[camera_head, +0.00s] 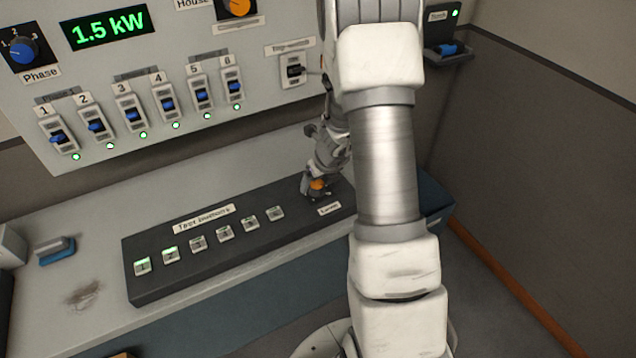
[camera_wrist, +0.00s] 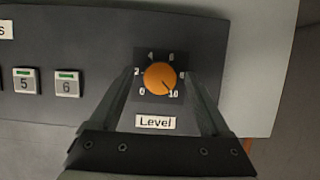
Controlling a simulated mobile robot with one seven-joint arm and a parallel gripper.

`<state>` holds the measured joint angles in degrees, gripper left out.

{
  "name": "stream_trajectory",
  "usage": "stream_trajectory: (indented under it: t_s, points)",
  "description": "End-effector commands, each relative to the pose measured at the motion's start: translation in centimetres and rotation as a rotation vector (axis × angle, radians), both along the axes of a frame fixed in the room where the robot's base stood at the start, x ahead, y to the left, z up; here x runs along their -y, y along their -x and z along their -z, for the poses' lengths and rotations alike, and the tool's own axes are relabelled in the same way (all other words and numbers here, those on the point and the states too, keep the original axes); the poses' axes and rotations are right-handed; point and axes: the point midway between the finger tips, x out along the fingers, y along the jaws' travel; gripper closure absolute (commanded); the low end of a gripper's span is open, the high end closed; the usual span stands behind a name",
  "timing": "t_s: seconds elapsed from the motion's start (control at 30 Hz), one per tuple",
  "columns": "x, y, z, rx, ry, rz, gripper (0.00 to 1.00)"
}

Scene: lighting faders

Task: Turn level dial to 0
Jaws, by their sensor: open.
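The Level dial is an orange round knob (camera_wrist: 160,76) on a dark square plate marked 0 to 10. Its dark pointer mark aims to the lower right, at about 10. The "Level" label (camera_wrist: 155,122) sits below it. My gripper (camera_wrist: 159,80) is open, with one finger on each side of the knob. I cannot tell whether the fingers touch it. In the head view my gripper (camera_head: 316,190) reaches down to the orange knob (camera_head: 318,184) at the right end of the dark console (camera_head: 160,287).
Several numbered buttons run along the console left of the dial; button 6 (camera_wrist: 67,83) is nearest. Above stands the wall panel (camera_head: 200,135) with blue-handled faders and a green "1.5 kW" display (camera_head: 109,27). A blue-and-grey object (camera_head: 57,250) lies at the left of the counter.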

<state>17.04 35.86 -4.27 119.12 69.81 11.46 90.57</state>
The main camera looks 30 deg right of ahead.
Motion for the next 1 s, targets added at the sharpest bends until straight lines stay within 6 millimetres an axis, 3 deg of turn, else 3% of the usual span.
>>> stream_trajectory:
  t_s: [0.1,0.53,1.0]
  points:
    - [0.01,0.01,-0.04,0.0,0.0,0.0,0.21]
    - [0.02,0.03,-0.05,0.0,0.0,0.0,0.98]
    - [0.17,0.06,-0.02,0.0,0.001,-0.098,1.0]
